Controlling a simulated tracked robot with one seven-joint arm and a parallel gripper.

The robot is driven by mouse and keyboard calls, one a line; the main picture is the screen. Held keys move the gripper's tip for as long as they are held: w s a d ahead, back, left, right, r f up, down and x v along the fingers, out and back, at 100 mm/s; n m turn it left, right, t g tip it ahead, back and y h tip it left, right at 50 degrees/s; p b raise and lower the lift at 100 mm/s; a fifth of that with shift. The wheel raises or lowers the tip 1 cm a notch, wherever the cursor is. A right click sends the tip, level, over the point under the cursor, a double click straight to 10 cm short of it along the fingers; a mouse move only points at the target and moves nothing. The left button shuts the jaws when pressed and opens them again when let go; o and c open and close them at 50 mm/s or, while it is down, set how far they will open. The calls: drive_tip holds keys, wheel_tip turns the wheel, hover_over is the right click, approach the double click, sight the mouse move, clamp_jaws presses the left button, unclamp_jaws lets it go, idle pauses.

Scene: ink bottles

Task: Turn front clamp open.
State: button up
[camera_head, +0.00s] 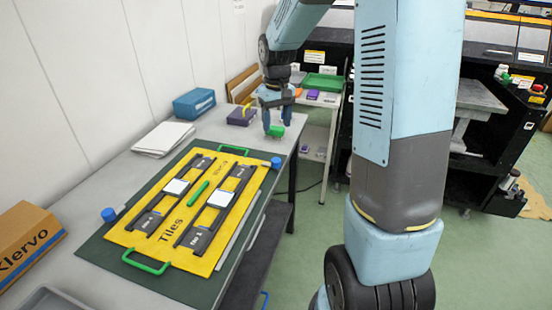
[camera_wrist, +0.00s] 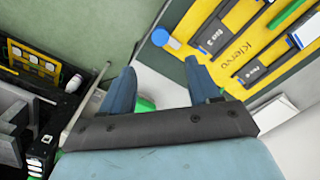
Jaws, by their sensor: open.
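A yellow board (camera_head: 143,226) marked "Tiles" lies on a dark green mat (camera_head: 105,258) on the bench. Two blue round knobs, likely the clamps, sit at its edges: one (camera_head: 108,214) at the left and one (camera_head: 276,162) at the far right corner. I cannot tell which is the front clamp. A blue knob also shows in the wrist view (camera_wrist: 160,37), beside the board's corner. My gripper (camera_head: 276,116) is open above the bench's far end, beyond the board and apart from both knobs. A green object (camera_head: 275,131) shows by its fingertips; the wrist view (camera_wrist: 145,104) mostly hides it.
Black slides with white pieces and green handles (camera_head: 147,263) stand on the board. White sheets (camera_head: 163,138), a blue box (camera_head: 194,103) and a Klervo carton (camera_head: 28,244) lie on the bench. A side table with a green tray (camera_head: 322,83) and dark machinery stand beyond.

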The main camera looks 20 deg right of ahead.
sight(277, 160)
wheel_tip(277, 160, down, 14)
drive_tip(key=shift+w+f, duration=0.1)
idle(0.5)
drive_tip(key=c, duration=1)
